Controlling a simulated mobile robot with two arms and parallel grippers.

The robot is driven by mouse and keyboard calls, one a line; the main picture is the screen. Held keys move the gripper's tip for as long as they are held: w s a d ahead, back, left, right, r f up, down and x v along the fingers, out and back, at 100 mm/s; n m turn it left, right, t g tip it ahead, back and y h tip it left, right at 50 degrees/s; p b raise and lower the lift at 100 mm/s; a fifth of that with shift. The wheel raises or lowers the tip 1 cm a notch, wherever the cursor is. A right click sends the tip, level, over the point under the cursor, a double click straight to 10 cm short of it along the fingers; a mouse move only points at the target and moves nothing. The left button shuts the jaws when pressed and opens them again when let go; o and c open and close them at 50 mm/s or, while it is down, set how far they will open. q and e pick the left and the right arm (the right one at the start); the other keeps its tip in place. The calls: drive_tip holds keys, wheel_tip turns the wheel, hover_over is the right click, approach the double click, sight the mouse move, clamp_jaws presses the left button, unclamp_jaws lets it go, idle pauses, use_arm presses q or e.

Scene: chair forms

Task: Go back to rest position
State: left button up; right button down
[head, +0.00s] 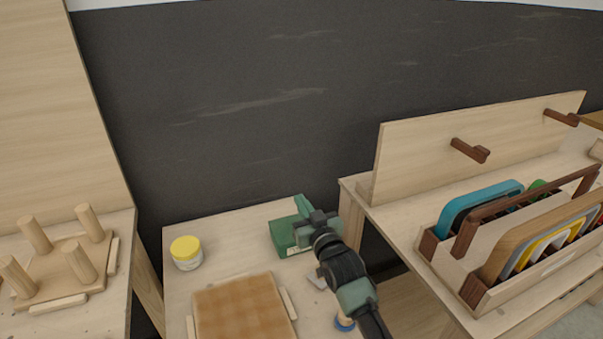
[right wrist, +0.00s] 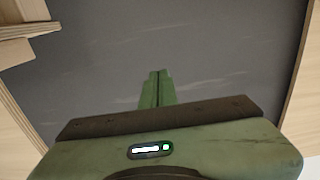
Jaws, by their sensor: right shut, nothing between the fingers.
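My right gripper (head: 301,204) is in front of the middle table in the head view, reaching up and away toward the dark wall. Its green fingers are shut together with nothing between them, as the right wrist view also shows (right wrist: 157,88). In the head view it overlaps a green box (head: 283,237) on the table; whether they touch cannot be told. My left gripper is not in view.
The middle table (head: 225,231) holds a yellow-lidded jar (head: 187,253) and a brown checked pad (head: 243,309). At right, a wooden rack (head: 457,269) holds several coloured panels below a pegged board (head: 418,158). At left stands a pegged wooden base (head: 57,277).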

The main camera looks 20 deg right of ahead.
wheel_tip(320, 180, up, 10)
drive_tip(key=s+f+g, duration=0.3)
drive_tip(key=s+f, duration=0.5)
drive_tip(key=s, duration=0.1)
drive_tip(key=s+a+f+g, duration=0.1)
drive_tip(key=s+f+g, duration=0.3)
drive_tip(key=s+f, duration=0.4)
drive_tip(key=s+a+f+n+g, duration=0.1)
drive_tip(key=s+f+g, duration=0.2)
drive_tip(key=s+f, duration=0.4)
drive_tip(key=shift+s+f, duration=0.2)
drive_tip(key=shift+s, duration=0.75)
drive_tip(key=shift+s+f, duration=0.2)
drive_tip(key=shift+s, duration=0.7)
drive_tip(key=s+f+g, duration=0.2)
drive_tip(key=s+g, duration=0.2)
drive_tip(key=s, duration=0.9)
drive_tip(key=s+f+g, duration=0.2)
drive_tip(key=s+f, duration=0.1)
drive_tip(key=f, duration=2.5)
drive_tip(key=s+d+f+g, duration=0.1)
drive_tip(key=s+d+f, duration=0.1)
drive_tip(key=s+f, duration=1.3)
drive_tip(key=shift+s+d+n+h, duration=0.3)
drive_tip(key=shift+s+d+n, duration=0.1)
drive_tip(key=shift+s, duration=0.35)
